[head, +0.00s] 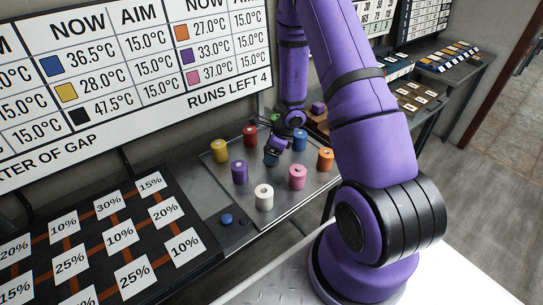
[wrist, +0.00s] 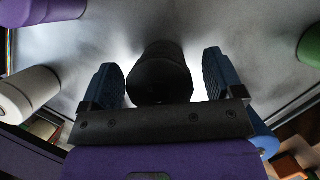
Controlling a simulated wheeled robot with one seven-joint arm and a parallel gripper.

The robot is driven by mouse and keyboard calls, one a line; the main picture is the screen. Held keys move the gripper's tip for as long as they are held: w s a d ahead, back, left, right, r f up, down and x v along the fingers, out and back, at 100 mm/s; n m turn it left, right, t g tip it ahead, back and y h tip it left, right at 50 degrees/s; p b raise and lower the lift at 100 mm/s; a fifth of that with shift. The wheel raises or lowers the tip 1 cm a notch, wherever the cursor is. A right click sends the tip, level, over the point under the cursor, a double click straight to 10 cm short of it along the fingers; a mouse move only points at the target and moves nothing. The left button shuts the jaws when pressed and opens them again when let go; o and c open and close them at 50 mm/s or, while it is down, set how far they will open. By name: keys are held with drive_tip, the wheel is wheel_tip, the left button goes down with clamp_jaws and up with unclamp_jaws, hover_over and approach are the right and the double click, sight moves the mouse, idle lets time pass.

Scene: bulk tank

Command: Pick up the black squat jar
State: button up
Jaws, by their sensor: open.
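The black squat jar (wrist: 160,72) shows in the wrist view between the two blue fingers of my gripper (wrist: 163,80). The fingers are apart, one on each side of the jar, with a gap showing on both sides. In the head view my gripper (head: 272,157) is low over the metal tray, among the coloured jars. There I cannot pick out the black jar clearly; my gripper seems to hide it.
On the tray (head: 219,188) stand yellow (head: 219,151), red (head: 250,135), purple (head: 239,173), white (head: 264,198), pink (head: 297,178), orange (head: 325,160), blue (head: 300,141) and green (head: 276,119) jars around my gripper. A board with percentage cards (head: 119,234) lies at left.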

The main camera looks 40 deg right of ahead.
drive_tip(key=shift+w+a+f, duration=0.15)
drive_tip(key=shift+a+f, duration=0.05)
drive_tip(key=shift+f, duration=0.35)
drive_tip(key=shift+c, duration=0.5)
drive_tip(key=c, duration=1)
wheel_tip(320, 180, up, 10)
drive_tip(key=shift+r, duration=0.1)
